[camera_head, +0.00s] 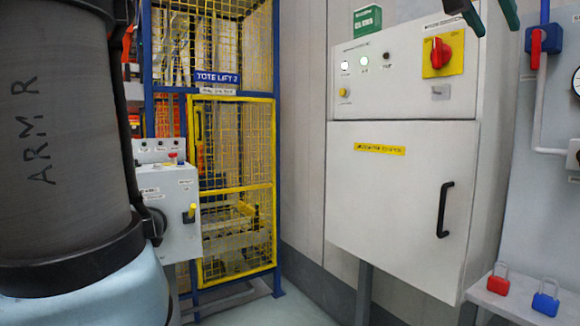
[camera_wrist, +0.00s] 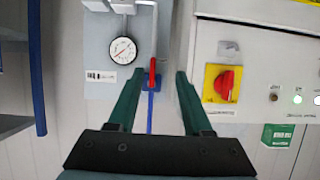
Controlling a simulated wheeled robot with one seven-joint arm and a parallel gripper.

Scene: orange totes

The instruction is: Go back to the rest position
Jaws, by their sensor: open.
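My gripper (camera_head: 490,10) shows at the top right of the head view, with only its two dark green finger ends in the picture. In the wrist view my gripper (camera_wrist: 158,74) has its two green fingers spread apart, with nothing held between them. The red rotary switch on its yellow plate (camera_head: 440,54) is just below and left of the fingers in the head view. It also shows right of the fingers in the wrist view (camera_wrist: 224,84). The red valve handle (camera_wrist: 152,72) appears in the gap between the fingers; whether they touch it cannot be told.
A grey cabinet (camera_head: 400,210) with a black door handle (camera_head: 445,209) stands at centre right. A gauge (camera_wrist: 123,50) is close to the fingers. Red (camera_head: 498,284) and blue (camera_head: 545,303) padlocks sit on a ledge. A yellow mesh tote lift (camera_head: 240,190) is at left.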

